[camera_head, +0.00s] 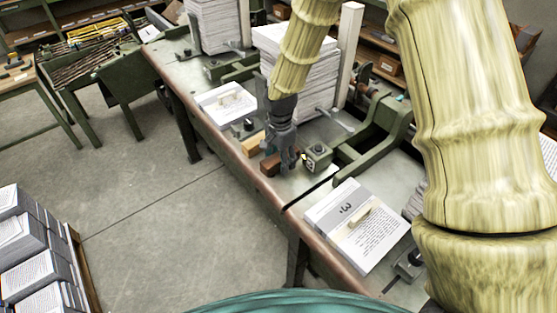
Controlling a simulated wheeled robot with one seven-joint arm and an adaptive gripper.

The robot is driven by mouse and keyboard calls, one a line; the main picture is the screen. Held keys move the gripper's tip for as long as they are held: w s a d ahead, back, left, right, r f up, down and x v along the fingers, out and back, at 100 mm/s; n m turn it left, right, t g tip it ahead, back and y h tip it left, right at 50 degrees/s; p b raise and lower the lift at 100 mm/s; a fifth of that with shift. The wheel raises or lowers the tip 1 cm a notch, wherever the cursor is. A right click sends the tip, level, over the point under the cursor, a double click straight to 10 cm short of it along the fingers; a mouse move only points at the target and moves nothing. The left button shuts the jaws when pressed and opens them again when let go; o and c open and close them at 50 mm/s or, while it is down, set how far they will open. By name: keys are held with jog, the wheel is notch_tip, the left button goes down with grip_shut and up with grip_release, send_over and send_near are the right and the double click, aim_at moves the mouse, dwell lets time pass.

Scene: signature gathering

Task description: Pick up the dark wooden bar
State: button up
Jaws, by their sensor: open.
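The dark wooden bar (270,164) is a small reddish-brown block on the workbench, close to its front edge. My dark grey gripper (286,164) points down right at it and hides part of it. The jaws are open. The fingers look to be at or just above the bar; I cannot tell whether they touch it or stand around it.
A lighter wooden block (252,144) lies just left of the bar. A small greenish block with a mark (318,156) stands close on the right. Paper stacks (322,78) and a green metal frame (377,140) stand behind. A printed stack (360,222) lies to the right.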

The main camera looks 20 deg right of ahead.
jog(key=shift+w+a, duration=0.15)
jog(key=shift+s+a+r, duration=0.1)
jog(key=shift+s+r, duration=0.1)
jog(key=shift+s, duration=0.15)
jog(key=c, duration=0.6)
jog(key=shift+s+r, duration=0.1)
jog(key=shift+c, duration=2.5)
